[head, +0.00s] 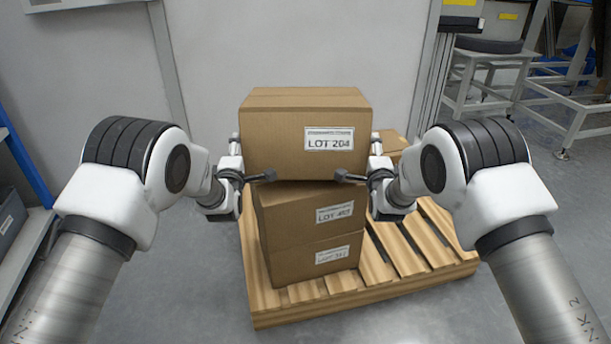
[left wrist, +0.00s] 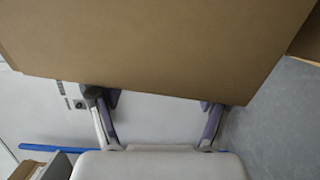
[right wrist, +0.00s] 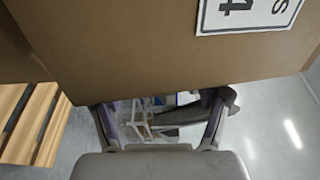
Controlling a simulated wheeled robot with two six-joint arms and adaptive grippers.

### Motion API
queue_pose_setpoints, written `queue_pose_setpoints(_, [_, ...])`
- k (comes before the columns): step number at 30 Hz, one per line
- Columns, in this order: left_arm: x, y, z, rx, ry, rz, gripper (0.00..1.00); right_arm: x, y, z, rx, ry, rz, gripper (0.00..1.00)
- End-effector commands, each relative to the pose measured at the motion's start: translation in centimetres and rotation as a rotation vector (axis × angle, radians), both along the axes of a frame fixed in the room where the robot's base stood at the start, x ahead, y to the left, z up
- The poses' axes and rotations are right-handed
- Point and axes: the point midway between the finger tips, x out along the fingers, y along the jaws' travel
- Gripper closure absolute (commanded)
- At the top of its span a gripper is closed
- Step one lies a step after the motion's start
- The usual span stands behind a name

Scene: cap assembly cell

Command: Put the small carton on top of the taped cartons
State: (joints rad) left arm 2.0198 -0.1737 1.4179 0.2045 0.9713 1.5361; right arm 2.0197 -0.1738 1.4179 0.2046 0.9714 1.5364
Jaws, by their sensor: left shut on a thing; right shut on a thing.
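A brown carton labelled LOT 204 (head: 280,140) is held between my two grippers, roughly level above a stack. It fills the upper part of the left wrist view (left wrist: 160,45) and the right wrist view (right wrist: 130,50). My left gripper (head: 248,160) is shut on its left side, my right gripper (head: 364,160) on its right side. Below are two stacked cartons, the upper (head: 287,215) labelled LOT 403 and a lower one (head: 295,263); the upper one sits slightly turned. I cannot tell whether the held carton touches the stack. No tape is clear.
The stack stands on a wooden pallet (head: 405,283), whose right slats are bare. Another carton (head: 393,143) shows partly behind my right gripper. A wall is behind. A shelf with a blue post (head: 25,165) stands at left, a white metal frame (head: 480,85) at back right.

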Motion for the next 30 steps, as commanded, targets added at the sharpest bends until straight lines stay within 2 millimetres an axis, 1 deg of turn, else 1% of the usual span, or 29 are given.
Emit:
queue_pose_setpoints(1, [0.0, -1.1, 0.3, 0.005, -0.007, -0.023, 0.38, 0.0, 1.1, 0.3, -0.005, -0.007, 0.023, 0.38])
queue_pose_setpoints(8, [0.0, -1.1, -0.3, 0.005, -0.007, -0.023, 0.38, 0.0, 1.1, -0.3, -0.005, -0.007, 0.023, 0.38])
queue_pose_setpoints(17, [0.0, -1.1, -2.6, 0.005, -0.007, -0.023, 0.38, 0.0, 1.1, -2.6, -0.005, -0.007, 0.023, 0.38])
queue_pose_setpoints(20, [0.0, -1.0, -2.3, 0.005, -0.003, -0.022, 0.38, 0.0, 1.0, -2.3, -0.005, -0.003, 0.022, 0.38])
queue_pose_setpoints(23, [0.0, -0.2, -2.3, 0.004, -0.004, -0.021, 0.38, 0.0, 0.2, -2.3, -0.005, -0.004, 0.021, 0.38])
queue_pose_setpoints(24, [-0.1, 0.2, -2.3, 0.005, -0.004, -0.021, 0.14, -0.1, -0.2, -2.3, -0.005, -0.004, 0.020, 0.38])
queue_pose_setpoints(25, [-0.1, 0.4, -2.3, 0.005, -0.003, -0.020, 0.04, -0.1, -0.4, -2.3, -0.005, -0.003, 0.020, 0.38])
queue_pose_setpoints(30, [-0.1, 0.7, -2.4, 0.005, -0.001, -0.018, 0.03, -0.1, -0.7, -2.4, -0.006, -0.001, 0.018, 0.38])
